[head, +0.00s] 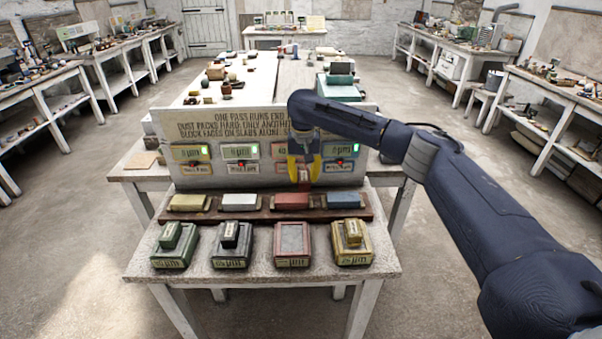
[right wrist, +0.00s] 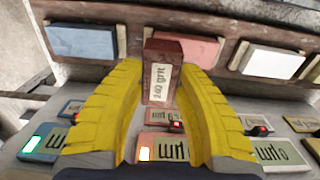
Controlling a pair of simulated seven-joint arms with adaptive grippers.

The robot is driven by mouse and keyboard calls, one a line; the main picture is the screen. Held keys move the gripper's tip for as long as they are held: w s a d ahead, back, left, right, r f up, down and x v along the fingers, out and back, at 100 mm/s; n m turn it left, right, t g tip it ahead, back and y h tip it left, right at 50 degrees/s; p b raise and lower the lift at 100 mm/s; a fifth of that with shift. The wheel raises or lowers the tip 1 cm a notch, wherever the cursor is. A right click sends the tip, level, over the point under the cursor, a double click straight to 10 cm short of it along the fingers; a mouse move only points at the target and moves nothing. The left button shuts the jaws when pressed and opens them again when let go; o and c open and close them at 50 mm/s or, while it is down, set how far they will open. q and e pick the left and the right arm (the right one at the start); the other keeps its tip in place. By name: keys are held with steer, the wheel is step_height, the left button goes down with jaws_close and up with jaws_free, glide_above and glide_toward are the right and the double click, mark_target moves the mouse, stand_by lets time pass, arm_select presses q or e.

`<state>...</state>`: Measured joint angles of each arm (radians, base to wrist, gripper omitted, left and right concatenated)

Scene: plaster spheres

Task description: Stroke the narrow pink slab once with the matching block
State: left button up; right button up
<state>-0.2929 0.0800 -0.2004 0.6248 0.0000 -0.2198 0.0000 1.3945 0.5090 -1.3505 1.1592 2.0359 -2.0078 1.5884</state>
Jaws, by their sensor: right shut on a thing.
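The narrow pink slab (head: 292,201) lies on a dark wooden rail, between a white slab (head: 239,201) and a blue slab (head: 344,200). It also shows in the right wrist view (right wrist: 197,48), partly hidden by the block. My right gripper (head: 304,179), with yellow fingers, points down and is shut on a red-brown block (right wrist: 164,72) with a pale grit label. The block is just behind the pink slab, at its far edge in the head view; I cannot tell whether they touch. A pink-red tray (head: 292,246) in front holds no block. My left gripper is not in view.
A yellow slab (head: 188,202) is at the rail's left end. Green (head: 175,246), dark (head: 232,246) and yellow (head: 352,243) trays bear blocks along the front edge. A lettered panel (head: 230,120) with small lights stands close behind the gripper.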

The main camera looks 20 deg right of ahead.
mark_target(293, 198)
steer(key=shift+f, duration=1.95)
steer(key=shift+f, duration=0.65)
steer(key=shift+a, duration=0.2)
steer(key=shift+w+a, duration=0.1)
steer(key=shift+a, duration=0.25)
steer(key=shift+a, duration=0.2)
steer(key=shift+w+a, duration=0.15)
steer(key=shift+a, duration=0.25)
steer(key=shift+a, duration=0.1)
steer(key=shift+w+a, duration=0.15)
steer(key=shift+a, duration=0.15)
steer(key=shift+a, duration=0.15)
